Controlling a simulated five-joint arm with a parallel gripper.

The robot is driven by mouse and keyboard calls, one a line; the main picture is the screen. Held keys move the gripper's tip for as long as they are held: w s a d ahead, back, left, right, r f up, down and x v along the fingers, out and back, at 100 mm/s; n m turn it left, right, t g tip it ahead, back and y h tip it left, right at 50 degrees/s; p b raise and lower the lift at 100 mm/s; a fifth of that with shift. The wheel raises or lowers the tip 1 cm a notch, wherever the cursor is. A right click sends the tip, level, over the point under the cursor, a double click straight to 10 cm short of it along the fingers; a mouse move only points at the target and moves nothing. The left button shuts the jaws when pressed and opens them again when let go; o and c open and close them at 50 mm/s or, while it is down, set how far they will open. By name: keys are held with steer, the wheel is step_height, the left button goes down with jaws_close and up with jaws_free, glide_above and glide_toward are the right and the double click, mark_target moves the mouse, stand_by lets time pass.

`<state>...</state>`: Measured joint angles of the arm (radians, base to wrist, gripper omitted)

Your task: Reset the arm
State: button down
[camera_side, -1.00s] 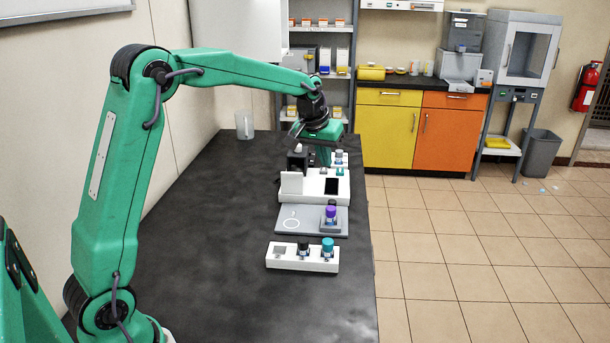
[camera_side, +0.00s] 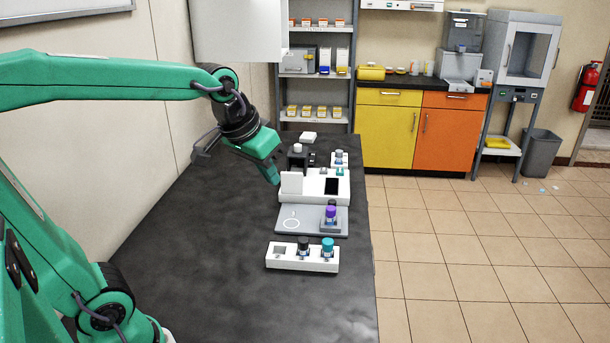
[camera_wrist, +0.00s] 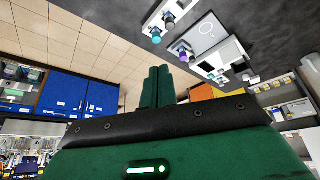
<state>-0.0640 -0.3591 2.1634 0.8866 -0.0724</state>
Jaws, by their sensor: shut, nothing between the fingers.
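My green arm reaches in from the left in the side view. My gripper (camera_side: 274,178) is raised over the dark bench, left of the white bioreactor unit (camera_side: 315,186), with its fingers angled down to the right. In the wrist view my gripper's green fingers (camera_wrist: 157,72) lie together, shut and empty. I see no contact between the gripper and any item. A grey plate (camera_side: 291,222) carries a purple-capped bottle (camera_side: 330,216). In front of it, a white rack (camera_side: 285,262) holds a dark-capped bottle (camera_side: 303,246) and a teal-capped bottle (camera_side: 327,247).
A small black device (camera_side: 297,160) and a white block (camera_side: 308,137) stand further back on the bench (camera_side: 220,260). The left and front of the bench are clear. A wall (camera_side: 110,90) is at left, with a white cabinet (camera_side: 235,30) overhead. Shelves (camera_side: 320,100) stand behind.

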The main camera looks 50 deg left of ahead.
steer(key=s+d+f+m, duration=0.1)
steer(key=s+d+f, duration=0.1)
steer(key=s, duration=0.8)
steer(key=shift+s+f+m, duration=0.3)
steer(key=shift+s+f, duration=0.1)
steer(key=shift+f, duration=0.5)
